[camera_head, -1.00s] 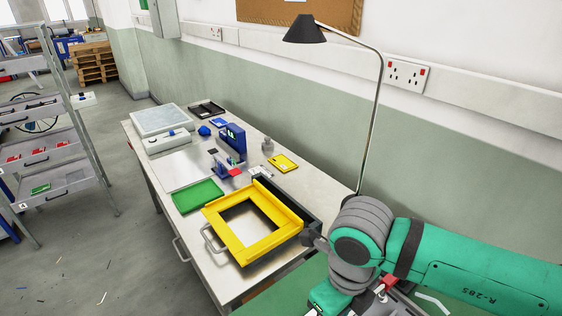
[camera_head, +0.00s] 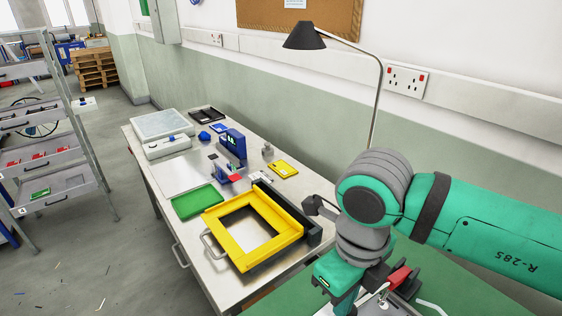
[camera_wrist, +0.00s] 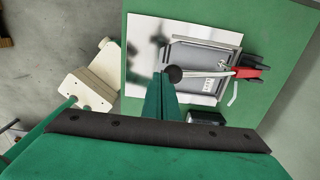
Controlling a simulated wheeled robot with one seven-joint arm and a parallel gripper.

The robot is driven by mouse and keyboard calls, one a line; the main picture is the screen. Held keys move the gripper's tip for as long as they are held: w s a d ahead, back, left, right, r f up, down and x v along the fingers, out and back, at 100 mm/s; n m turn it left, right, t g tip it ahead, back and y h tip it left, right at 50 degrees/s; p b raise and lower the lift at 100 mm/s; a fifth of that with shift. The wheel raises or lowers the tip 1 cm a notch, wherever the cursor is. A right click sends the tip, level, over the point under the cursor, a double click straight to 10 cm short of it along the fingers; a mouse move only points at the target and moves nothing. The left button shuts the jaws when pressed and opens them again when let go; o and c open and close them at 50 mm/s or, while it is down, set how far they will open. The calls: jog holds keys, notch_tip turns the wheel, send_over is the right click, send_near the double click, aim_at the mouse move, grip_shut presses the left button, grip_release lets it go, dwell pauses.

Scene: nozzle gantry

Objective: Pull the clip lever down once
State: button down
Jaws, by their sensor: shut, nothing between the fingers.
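A lever with a red grip (camera_wrist: 247,72), which looks like the clip lever, lies over a grey plate (camera_wrist: 195,62) with a white label in the wrist view. A pale metal arm (camera_wrist: 208,74) runs left from it to a round black knob (camera_wrist: 175,74). My gripper (camera_wrist: 164,78) is shut and empty, its tip close to this knob; I cannot tell whether they touch. The red grip also shows in the head view (camera_head: 399,277), just right of my green wrist. My fingertips are hidden there.
The plate stands on a green bench top (camera_head: 452,278). A yellow frame (camera_head: 252,258) and a blue device (camera_head: 233,147) stand on the metal table to the left. A black lamp (camera_head: 305,37) rises behind. A cream block (camera_wrist: 92,86) shows beside the bench.

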notch_tip(320, 180, up, 6)
jog(key=shift+f, duration=0.25)
dwell(0.5)
